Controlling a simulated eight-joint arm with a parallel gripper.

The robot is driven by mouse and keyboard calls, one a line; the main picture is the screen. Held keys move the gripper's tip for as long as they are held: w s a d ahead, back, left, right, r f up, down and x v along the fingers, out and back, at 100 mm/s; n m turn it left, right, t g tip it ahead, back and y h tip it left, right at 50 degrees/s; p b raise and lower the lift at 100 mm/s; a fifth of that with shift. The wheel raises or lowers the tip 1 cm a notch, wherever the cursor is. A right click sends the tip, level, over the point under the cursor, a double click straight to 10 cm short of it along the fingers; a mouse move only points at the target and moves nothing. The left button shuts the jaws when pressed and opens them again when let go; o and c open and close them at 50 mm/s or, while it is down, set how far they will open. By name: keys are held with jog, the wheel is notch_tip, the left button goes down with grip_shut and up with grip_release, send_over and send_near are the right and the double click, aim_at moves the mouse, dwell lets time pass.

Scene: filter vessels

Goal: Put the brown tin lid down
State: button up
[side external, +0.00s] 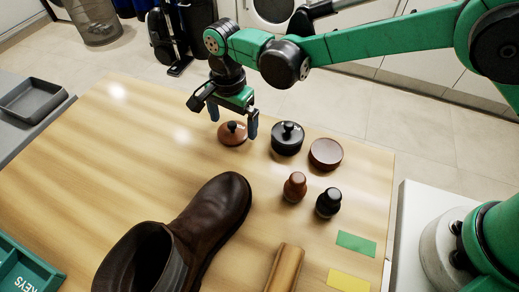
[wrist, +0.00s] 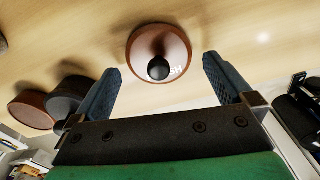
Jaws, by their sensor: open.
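The brown tin lid (side external: 232,134) is a round reddish-brown disc with a black knob on top. It lies flat on the table, knob up. It also shows in the wrist view (wrist: 157,52), ahead of and between the fingers. My gripper (side external: 233,127) is open, its two blue fingers pointing down above and around the lid. In the wrist view my gripper (wrist: 165,85) has clear space between each finger and the lid, and nothing is held. A brown round tin (side external: 326,153), seemingly open, stands to the right. A black tin with a knobbed lid (side external: 287,138) stands between them.
A brown shaker (side external: 295,187) and a black shaker (side external: 328,203) stand in front of the tins. A large brown boot (side external: 205,220) fills the front middle. Green (side external: 356,243) and yellow (side external: 348,281) patches lie at front right. The table's left part is clear.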

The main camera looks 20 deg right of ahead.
aim_at(233, 122)
notch_tip(233, 122, up, 11)
jog(key=d+r+n+t, duration=0.1)
jog(key=d+r+n, duration=0.1)
jog(key=d+r, duration=0.3)
jog(key=s+d+f+n+t, duration=0.1)
jog(key=s+d+n+t, duration=0.2)
jog(key=s+d, duration=0.3)
jog(key=s+d+f+n+t, duration=0.2)
jog(key=s+d+n, duration=0.3)
jog(key=d, duration=0.7)
jog(key=shift+s+d+f+n+t, duration=0.15)
jog(key=shift+s+n+t, duration=0.25)
jog(key=shift+t, duration=0.2)
